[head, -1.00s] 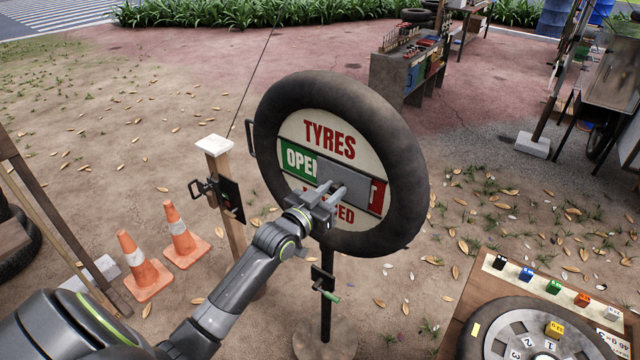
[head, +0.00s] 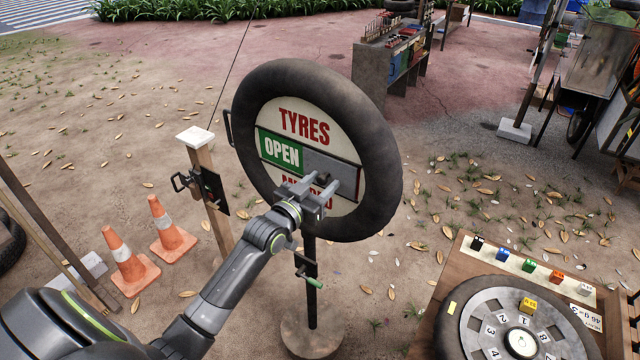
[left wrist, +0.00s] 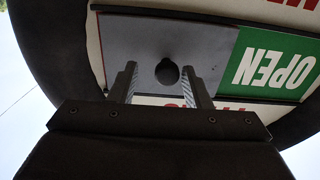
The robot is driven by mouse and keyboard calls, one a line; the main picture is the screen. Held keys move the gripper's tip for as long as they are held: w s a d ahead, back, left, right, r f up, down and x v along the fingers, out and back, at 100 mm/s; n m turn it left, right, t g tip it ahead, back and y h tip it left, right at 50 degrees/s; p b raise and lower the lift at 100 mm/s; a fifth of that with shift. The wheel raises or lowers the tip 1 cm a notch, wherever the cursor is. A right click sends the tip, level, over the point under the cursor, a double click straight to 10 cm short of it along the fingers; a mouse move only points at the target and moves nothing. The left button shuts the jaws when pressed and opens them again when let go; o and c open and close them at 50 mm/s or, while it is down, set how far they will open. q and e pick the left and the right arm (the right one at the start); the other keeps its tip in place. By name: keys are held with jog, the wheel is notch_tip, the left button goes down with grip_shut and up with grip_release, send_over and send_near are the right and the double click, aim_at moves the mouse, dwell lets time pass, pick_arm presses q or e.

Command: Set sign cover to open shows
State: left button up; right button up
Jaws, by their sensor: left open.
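The round tyre sign (head: 390,190) stands on a post and reads TYRES at the top. Its grey sliding cover (head: 338,172) sits at the right of the slot, and the green OPEN panel (head: 281,152) shows in full at the left. The red panel is hidden behind the cover. My left gripper (head: 320,186) is in front of the cover. In the left wrist view its open fingers stand on either side of the cover's dark round knob (left wrist: 167,72), with gaps visible beside it. The cover also shows there (left wrist: 205,45). My right gripper is not seen.
A wooden post with a white cap (head: 194,137) and two orange cones (head: 130,262) stand left of the sign. A table with a numbered wheel (head: 500,325) and coloured blocks is at lower right. Leaf-strewn ground lies between the sign and the far benches.

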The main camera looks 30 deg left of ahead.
pick_arm(q)
jog(key=shift+s+a, duration=0.15)
jog(key=shift+a, duration=0.05)
jog(key=shift+s+f, duration=0.1)
jog(key=shift+s, duration=0.25)
jog(key=s+a+b, duration=0.1)
jog(key=s, duration=1.5)
jog(key=shift+s+a, duration=0.2)
jog(key=shift+a, duration=0.1)
